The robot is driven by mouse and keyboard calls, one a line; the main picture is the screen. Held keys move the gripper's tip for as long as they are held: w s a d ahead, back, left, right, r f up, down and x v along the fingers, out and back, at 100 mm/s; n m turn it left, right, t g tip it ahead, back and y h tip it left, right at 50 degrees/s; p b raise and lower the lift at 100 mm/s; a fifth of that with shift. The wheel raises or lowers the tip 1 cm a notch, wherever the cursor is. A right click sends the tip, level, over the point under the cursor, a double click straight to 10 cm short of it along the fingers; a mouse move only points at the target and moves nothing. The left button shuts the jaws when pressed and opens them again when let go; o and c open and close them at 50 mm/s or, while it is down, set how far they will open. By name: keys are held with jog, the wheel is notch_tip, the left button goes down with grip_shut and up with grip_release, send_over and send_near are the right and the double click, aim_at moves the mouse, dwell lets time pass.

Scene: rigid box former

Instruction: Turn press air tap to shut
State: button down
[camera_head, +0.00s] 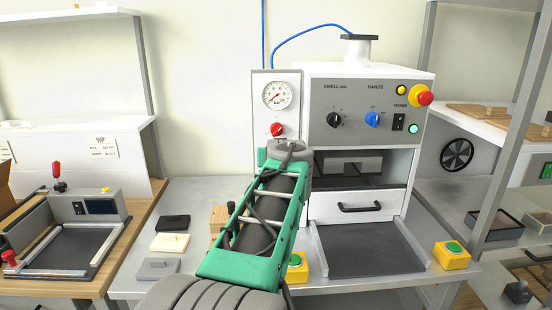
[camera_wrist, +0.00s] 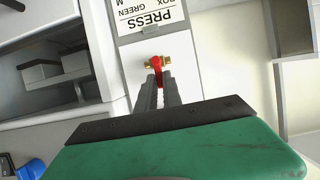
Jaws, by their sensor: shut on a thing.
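The press air tap (camera_wrist: 158,62) shows in the wrist view as a red handle on a small brass fitting on a pale panel. Its handle runs from the brass toward my jaws, roughly across the line of the brass. My gripper (camera_wrist: 161,78) is shut on the red handle, with the two dark fingers close on either side of its end. In the head view my gripper (camera_head: 290,150) is at the narrow panel left of the press, just below the red knob (camera_head: 278,129). My arm hides the tap there.
A gauge (camera_head: 278,94) sits above the red knob. The press (camera_head: 368,100) stands right beside the panel, with knobs and a red emergency button (camera_head: 425,97). A label (camera_wrist: 150,14) is close to the tap. A yellow button box (camera_head: 452,254) stands at the bench's right.

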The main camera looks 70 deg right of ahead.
dwell(0.4)
jog(key=c, duration=1.5)
grip_release()
jog(key=shift+s, duration=0.1)
jog(key=v, duration=0.7)
jog(key=shift+a+r+b, duration=0.2)
jog(key=shift+a+b, duration=0.1)
jog(key=shift+b, duration=0.05)
jog(key=shift+s, duration=0.15)
